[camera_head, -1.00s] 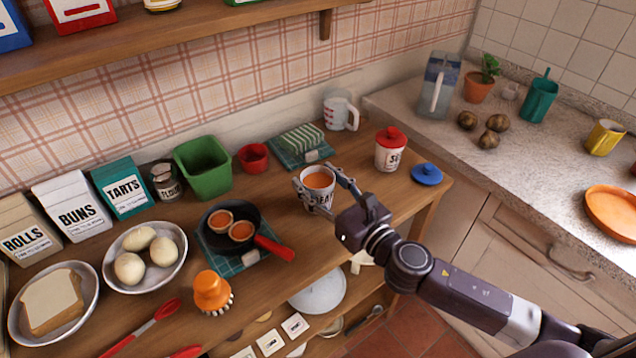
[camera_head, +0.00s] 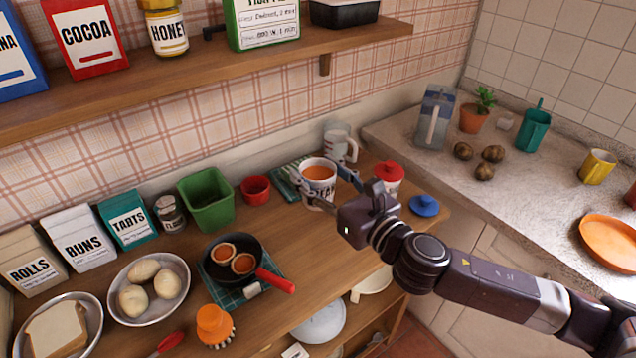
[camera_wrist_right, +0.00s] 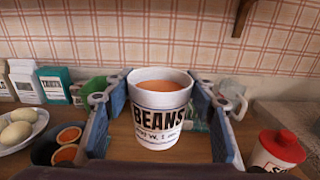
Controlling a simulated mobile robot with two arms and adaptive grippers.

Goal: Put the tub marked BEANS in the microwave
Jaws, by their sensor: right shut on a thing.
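The white tub marked BEANS (camera_head: 319,177), with an orange filling, is held upright in my right gripper (camera_head: 325,188), whose fingers close on its two sides. In the right wrist view the tub (camera_wrist_right: 159,112) stands between the fingers with its label facing the camera. In the head view it appears raised above the wooden counter, in front of the green cloth. The lower part of its label is partly hidden by the gripper. No microwave shows in these frames. My left gripper is not in view.
A red-lidded canister (camera_head: 388,175) and a blue lid (camera_head: 424,205) are close to my right gripper. A measuring cup (camera_head: 340,143) stands behind the tub. A red cup (camera_head: 255,189), green bin (camera_head: 207,198) and pan (camera_head: 232,258) are to the left. The shelf (camera_head: 200,72) overhangs.

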